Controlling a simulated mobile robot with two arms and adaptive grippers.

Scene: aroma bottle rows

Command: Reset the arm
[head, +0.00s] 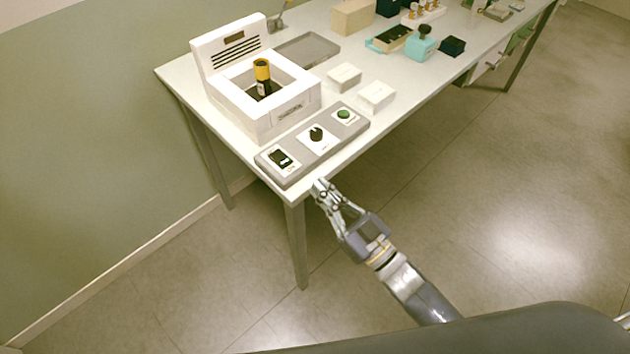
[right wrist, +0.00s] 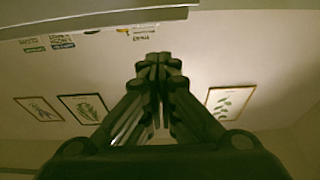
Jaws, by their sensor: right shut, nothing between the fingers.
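My right gripper (head: 318,188) is just off the front edge of the white table, close to the near corner and the grey control panel (head: 359,126). It is shut and empty. In the right wrist view its fingers (right wrist: 158,60) are together, pointing up the picture, with nothing between them. My right arm comes in from the lower right in the head view. My left gripper is not in view.
A white box machine (head: 220,100) holding a yellow-capped dark bottle (head: 262,72) stands behind the panel. Two white boxes (head: 344,77), a grey tray (head: 307,49) and several containers line the table (head: 420,82). The floor (head: 470,200) right of the arm is clear.

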